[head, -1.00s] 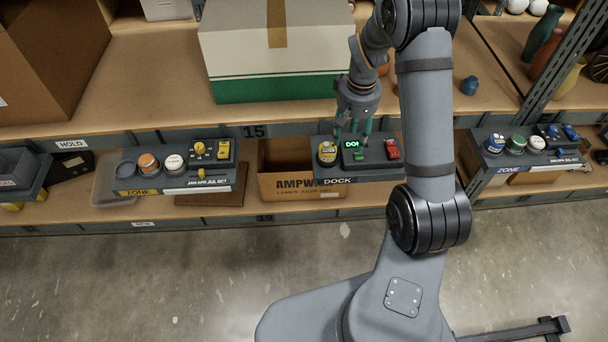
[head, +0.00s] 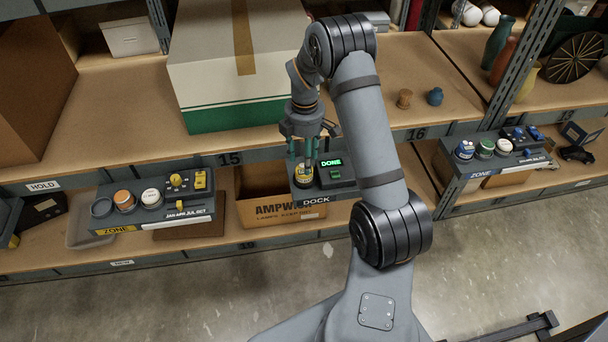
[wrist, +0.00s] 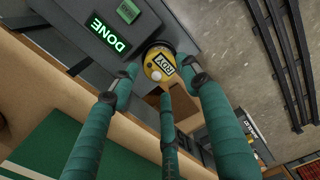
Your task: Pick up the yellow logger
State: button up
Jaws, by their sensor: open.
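The yellow logger (head: 303,173) is a round yellow puck on the left part of the dark dock (head: 326,196). In the wrist view the logger (wrist: 158,65) has a white label reading RDY and a pale round spot on its top. My gripper (head: 309,158) points down just above the logger, its three teal fingers spread apart with nothing between them. In the wrist view the fingertips (wrist: 163,86) lie beside and below the logger. I cannot tell whether any finger touches it. The dock's screen (head: 331,162) shows DONE in green.
A ZONE tray (head: 190,210) with round orange and white units and yellow parts stands to the left. Another ZONE tray (head: 492,164) with blue parts stands to the right. A large white-and-green box (head: 236,115) stands behind my gripper.

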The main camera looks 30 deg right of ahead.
jog(key=shift+w+f, duration=0.1)
jog(key=shift+f, duration=2.65)
jog(key=shift+c, duration=1.4)
jog(key=c, duration=0.7)
jog(key=shift+r, duration=0.1)
